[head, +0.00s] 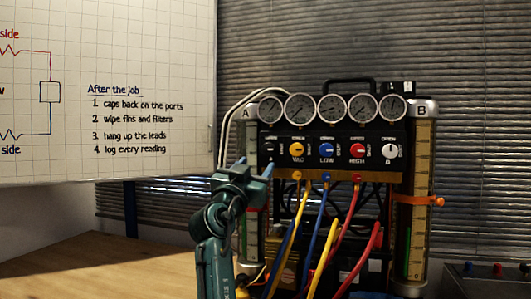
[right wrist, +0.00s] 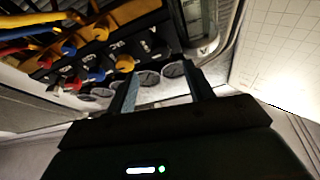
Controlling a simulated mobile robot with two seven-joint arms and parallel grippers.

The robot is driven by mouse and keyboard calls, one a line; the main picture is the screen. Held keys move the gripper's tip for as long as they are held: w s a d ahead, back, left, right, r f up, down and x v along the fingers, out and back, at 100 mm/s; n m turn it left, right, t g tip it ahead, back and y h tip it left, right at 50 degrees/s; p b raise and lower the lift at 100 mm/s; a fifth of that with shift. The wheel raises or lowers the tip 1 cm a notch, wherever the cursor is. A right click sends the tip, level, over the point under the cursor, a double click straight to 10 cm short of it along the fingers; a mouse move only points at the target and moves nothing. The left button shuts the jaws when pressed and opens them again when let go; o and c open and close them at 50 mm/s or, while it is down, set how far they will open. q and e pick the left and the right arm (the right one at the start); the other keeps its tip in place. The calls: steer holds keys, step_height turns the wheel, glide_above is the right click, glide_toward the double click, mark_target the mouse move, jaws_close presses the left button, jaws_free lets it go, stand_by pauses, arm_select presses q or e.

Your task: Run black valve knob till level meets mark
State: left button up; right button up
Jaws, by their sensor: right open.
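The black valve knob (head: 269,150) is at the left end of the knob row on the dark gauge panel. It is hard to make out against the panel. My right gripper (head: 255,167) is open and empty, in front of tube A (head: 251,140) and just below and left of the black knob. In the right wrist view its two fingers (right wrist: 163,88) point at the panel, apart from each other. My arm hides much of tube A, so its level cannot be read. Tube B (head: 424,160) carries an orange clamp (head: 418,200), with green (head: 407,240) low in it.
Yellow (head: 297,150), blue (head: 327,150), red (head: 358,150) and white (head: 390,150) knobs share the row, under several gauges (head: 331,107). Coloured hoses (head: 318,235) hang below. A whiteboard (head: 150,60) stands left. The wooden bench (head: 110,265) is clear at left.

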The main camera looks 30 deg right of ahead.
mark_target(267, 151)
steer(key=p+x, duration=0.1)
steer(key=x, duration=0.6)
steer(key=shift+w+d+r, duration=0.15)
steer(key=shift+w+d, duration=0.05)
steer(key=shift+d, duration=0.05)
steer(key=shift+c, duration=0.2)
steer(key=c, duration=0.9)
